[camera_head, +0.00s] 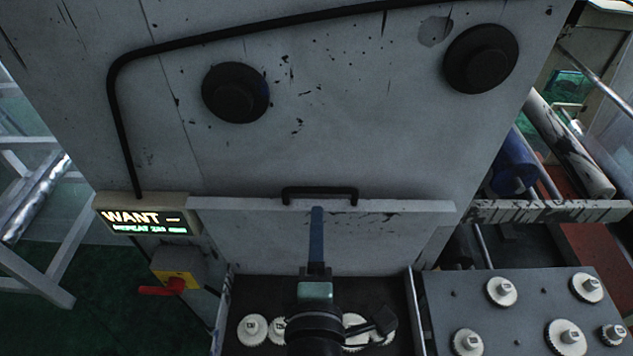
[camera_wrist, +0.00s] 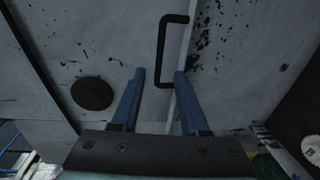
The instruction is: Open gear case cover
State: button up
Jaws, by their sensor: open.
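The gear case cover (camera_head: 250,230) is a grey panel standing raised and steeply tilted at the back of the open gear case (camera_head: 413,305). Its black handle (camera_head: 320,190) is on the upper edge, and the handle also shows in the wrist view (camera_wrist: 164,50). White gears (camera_head: 253,329) are visible inside the case, partly hidden by my arm. My gripper (camera_head: 317,211) is in front of the cover, just below the handle. In the wrist view my gripper (camera_wrist: 158,73) is open and empty. The handle lies just beyond the fingertips, near the right one; contact cannot be told.
A lit sign (camera_head: 145,219) reading "WANT" and a yellow box with a red lever (camera_head: 175,283) are left of the case. A grey plate (camera_head: 510,315) with several white gears is at the right. Round black knobs (camera_head: 236,92) project from the wall above.

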aim_at(317, 193)
jog(key=w, duration=0.3)
jog(key=w+p, duration=0.1)
jog(key=w, duration=0.2)
jog(key=w+f+p, duration=0.1)
jog(key=w, duration=0.2)
jog(key=shift+w, duration=0.1)
grip_shut()
dwell(1.2)
